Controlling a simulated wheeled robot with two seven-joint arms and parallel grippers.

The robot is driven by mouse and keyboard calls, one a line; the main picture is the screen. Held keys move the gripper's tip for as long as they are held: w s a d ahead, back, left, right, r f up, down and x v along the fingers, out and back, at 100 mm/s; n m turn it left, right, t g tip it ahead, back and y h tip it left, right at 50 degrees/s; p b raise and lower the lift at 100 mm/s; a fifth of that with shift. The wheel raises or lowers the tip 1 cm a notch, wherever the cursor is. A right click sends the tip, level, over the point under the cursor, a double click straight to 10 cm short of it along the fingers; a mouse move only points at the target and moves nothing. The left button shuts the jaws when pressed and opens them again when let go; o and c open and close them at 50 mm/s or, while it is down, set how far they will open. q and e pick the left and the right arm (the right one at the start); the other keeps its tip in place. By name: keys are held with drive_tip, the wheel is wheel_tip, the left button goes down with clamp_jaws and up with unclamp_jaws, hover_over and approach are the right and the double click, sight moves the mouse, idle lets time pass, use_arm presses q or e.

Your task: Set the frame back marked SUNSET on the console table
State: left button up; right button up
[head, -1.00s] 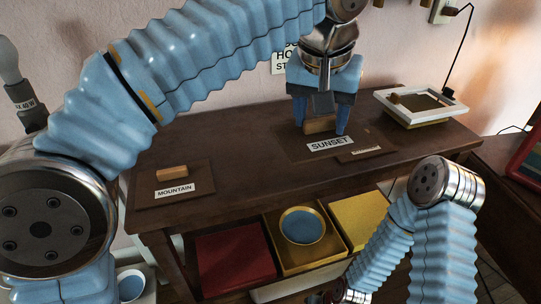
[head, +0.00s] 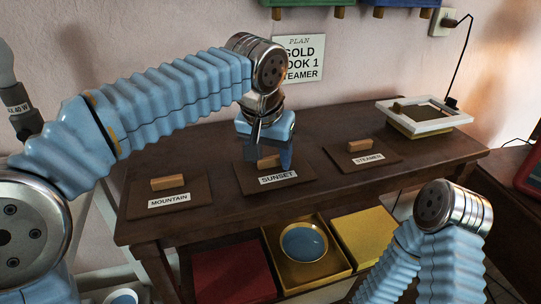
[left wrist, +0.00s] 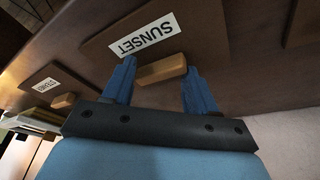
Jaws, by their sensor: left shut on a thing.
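The frame back marked SUNSET (head: 248,181) is a dark brown board with a wooden block grip and a white label. It lies level at the console table (head: 330,118), near the front edge, between the MOUNTAIN and STEAMER backs. I cannot tell whether it touches the top. My left gripper (head: 270,160) is shut on its block grip. In the left wrist view the fingers (left wrist: 160,85) stand at both ends of the block, above the SUNSET board (left wrist: 205,45). My right gripper is out of view; only the right arm shows.
The MOUNTAIN back (head: 200,189) lies to the left, the STEAMER back (head: 385,148) to the right. A white frame (head: 440,122) stands at the table's right end. The shelf below holds a red box (head: 230,270), a gold tray with a blue bowl (head: 303,243) and a yellow box (head: 365,238).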

sight(264, 179)
use_arm(q)
drive_tip(key=o, duration=1.1)
drive_tip(key=shift+f, duration=0.15)
drive_tip(key=shift+r, duration=0.3)
drive_tip(key=p+v, duration=0.3)
drive_tip(key=v, duration=0.9)
drive_tip(key=shift+f, duration=0.1)
